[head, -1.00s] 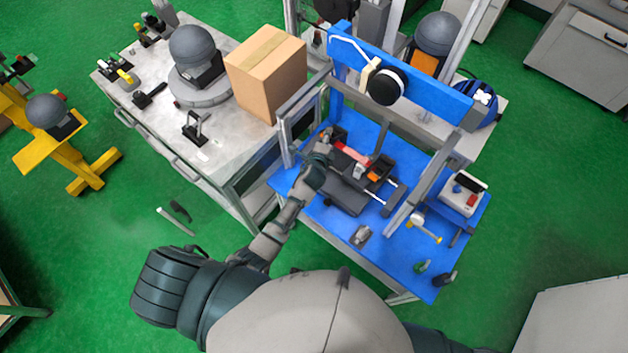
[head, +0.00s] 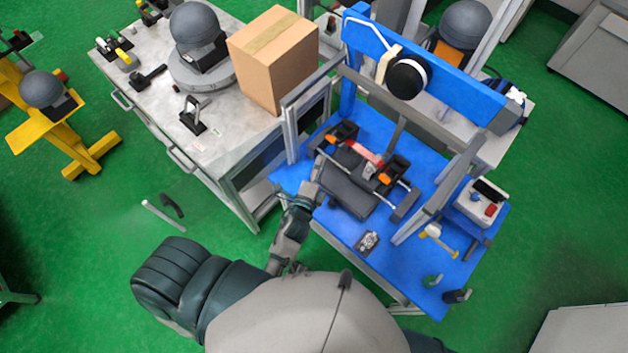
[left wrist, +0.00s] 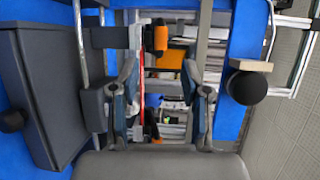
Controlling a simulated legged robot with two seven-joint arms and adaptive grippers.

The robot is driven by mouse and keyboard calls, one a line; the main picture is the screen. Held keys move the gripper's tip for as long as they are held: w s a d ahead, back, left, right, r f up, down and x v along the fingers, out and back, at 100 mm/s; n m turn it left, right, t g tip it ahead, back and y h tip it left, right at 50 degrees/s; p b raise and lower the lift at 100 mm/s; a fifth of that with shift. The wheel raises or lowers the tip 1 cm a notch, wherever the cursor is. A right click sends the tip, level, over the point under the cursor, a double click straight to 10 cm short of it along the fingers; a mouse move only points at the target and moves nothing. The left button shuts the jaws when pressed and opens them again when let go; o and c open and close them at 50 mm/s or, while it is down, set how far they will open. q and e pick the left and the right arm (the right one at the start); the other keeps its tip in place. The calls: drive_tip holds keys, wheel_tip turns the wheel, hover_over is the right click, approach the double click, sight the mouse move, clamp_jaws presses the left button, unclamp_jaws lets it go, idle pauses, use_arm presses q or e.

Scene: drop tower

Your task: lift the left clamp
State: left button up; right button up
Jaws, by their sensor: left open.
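The left clamp (head: 343,132) is black with an orange part and sits at the left end of the rig on the blue table. A similar right clamp (head: 394,170) sits at the other end, with a red piece (head: 362,153) between them. My left gripper (head: 319,168) is just in front of and left of the left clamp, apart from it as far as I can tell. In the left wrist view my left gripper (left wrist: 162,100) has its two fingers spread and empty. An orange and black part (left wrist: 160,38), likely of a clamp, shows beyond them. My right gripper is not in view.
A dark grey block (head: 347,192) lies in front of the clamps. The rig's metal posts (head: 291,133) and blue crossbeam (head: 440,75) stand around them. A cardboard box (head: 272,60) is on the grey table at left. A control box (head: 482,202) is at right.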

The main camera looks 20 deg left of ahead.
use_arm(q)
drive_tip(key=s, duration=0.3)
drive_tip(key=s+d, duration=0.1)
drive_tip(key=s, duration=0.1)
drive_tip(key=shift+s+r, duration=0.2)
drive_tip(key=shift+r, duration=0.1)
drive_tip(key=shift+a, duration=0.35)
